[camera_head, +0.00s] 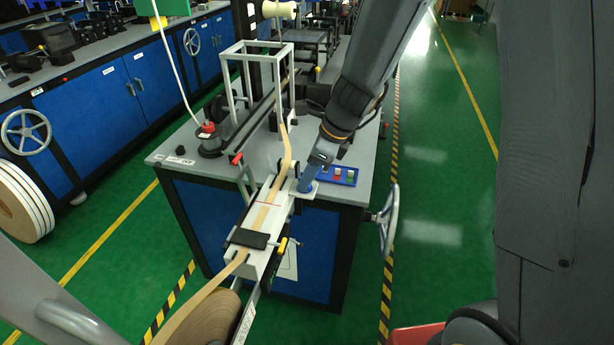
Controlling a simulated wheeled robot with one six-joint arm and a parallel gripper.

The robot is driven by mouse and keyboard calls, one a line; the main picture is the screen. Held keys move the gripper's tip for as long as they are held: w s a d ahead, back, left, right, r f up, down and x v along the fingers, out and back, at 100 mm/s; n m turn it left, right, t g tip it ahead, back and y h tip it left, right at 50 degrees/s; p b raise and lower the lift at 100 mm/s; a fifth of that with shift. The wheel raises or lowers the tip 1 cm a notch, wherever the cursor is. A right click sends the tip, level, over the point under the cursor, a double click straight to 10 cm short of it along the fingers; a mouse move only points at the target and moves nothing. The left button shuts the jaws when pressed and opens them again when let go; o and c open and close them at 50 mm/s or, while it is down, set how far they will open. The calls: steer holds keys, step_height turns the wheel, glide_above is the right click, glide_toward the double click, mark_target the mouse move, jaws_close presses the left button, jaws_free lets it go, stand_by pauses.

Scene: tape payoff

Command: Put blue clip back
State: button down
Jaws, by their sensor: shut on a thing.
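My gripper (312,172) points down at the right side of the white tape guide (268,218), near the far end of the guide. It is shut on a small blue piece, which looks like the blue clip (306,183). The clip is low over or against a pale plate beside the tape, and I cannot tell whether it touches. A tan tape (284,172) runs along the guide.
The grey bench top (185,150) carries a white upright frame (238,80) and a red-topped dark device (209,140) at left. A black clamp pad (248,238) sits on the guide's near end. A large tape roll (205,320) stands in front. A handwheel (388,220) juts out at right.

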steer(key=shift+f, duration=0.15)
steer(key=c, duration=1.6)
jaws_free()
